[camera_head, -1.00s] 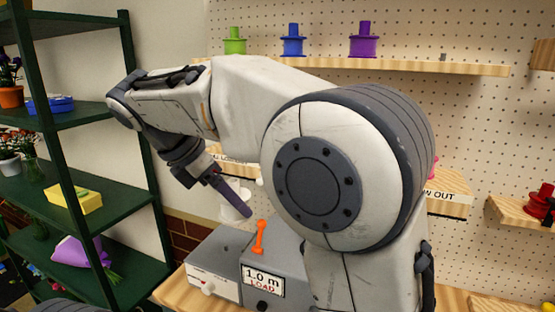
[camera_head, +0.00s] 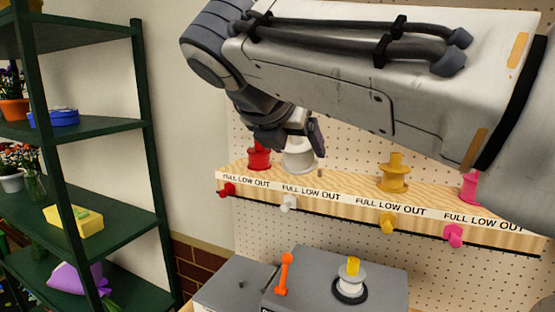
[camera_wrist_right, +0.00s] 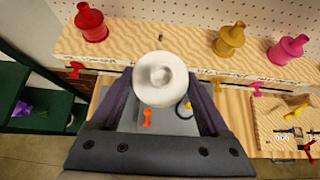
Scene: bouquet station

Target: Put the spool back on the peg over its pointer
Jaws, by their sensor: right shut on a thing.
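The white spool (camera_head: 299,156) is held in my right gripper (camera_head: 292,132), in front of or just above the labelled shelf (camera_head: 345,190), between the red and yellow spools. In the right wrist view the spool (camera_wrist_right: 160,79) is between the fingers of the shut gripper (camera_wrist_right: 165,95). A small bare peg (camera_head: 320,173) stands on the shelf just right of the spool; it also shows in the wrist view (camera_wrist_right: 160,37). The white pointer (camera_head: 289,202) is on the shelf's front edge, below the spool. I cannot tell the exact gap between spool and shelf. My left gripper is not in view.
On the shelf are a red spool (camera_head: 259,157), a yellow spool (camera_head: 394,174) and a pink spool (camera_head: 470,188). A grey machine (camera_head: 385,280) with an orange lever (camera_head: 284,272) stands below. A green rack (camera_head: 110,130) is at the left.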

